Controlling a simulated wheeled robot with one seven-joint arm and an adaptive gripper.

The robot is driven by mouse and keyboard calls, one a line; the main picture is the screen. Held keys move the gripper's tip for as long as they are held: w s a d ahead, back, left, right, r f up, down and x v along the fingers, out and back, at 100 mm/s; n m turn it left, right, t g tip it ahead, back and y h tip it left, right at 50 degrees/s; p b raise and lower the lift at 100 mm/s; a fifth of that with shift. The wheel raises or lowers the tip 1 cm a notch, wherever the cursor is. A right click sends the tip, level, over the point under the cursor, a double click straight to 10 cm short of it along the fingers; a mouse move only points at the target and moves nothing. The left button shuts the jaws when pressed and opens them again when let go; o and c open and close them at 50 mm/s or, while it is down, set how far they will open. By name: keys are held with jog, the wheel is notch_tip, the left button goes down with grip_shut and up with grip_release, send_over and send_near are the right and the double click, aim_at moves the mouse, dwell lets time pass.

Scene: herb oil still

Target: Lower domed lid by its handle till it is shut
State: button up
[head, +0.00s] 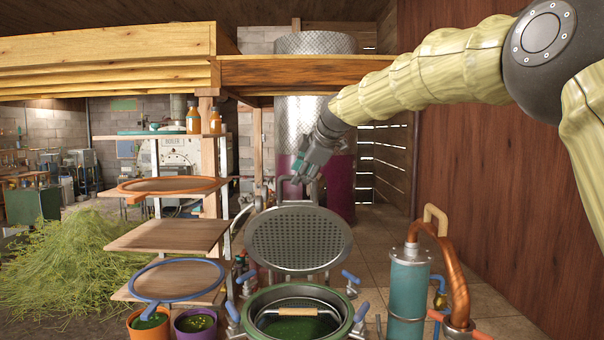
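The domed lid (298,240) stands raised and tilted back behind the round vessel (360,313), its perforated grey face toward me. The vessel is open, with a green rim, and green matter shows inside it. A grey bar handle (283,188) rises at the lid's top edge. My gripper (303,176) comes down from the upper right with its fingertips right by this handle. I cannot tell whether the fingers touch it or are closed around it.
Blue-handled clamps (350,277) stick out around the vessel's rim. A teal cylinder (408,285) with a copper pipe (453,270) stands close on the right. Shelves with an orange-rimmed tray (172,185) and a blue hoop (176,280) stand on the left. A timber beam (300,70) crosses above.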

jog(key=v, duration=1.1)
jog(key=shift+w+a, duration=0.1)
jog(key=shift+a, duration=0.05)
dwell(0.5)
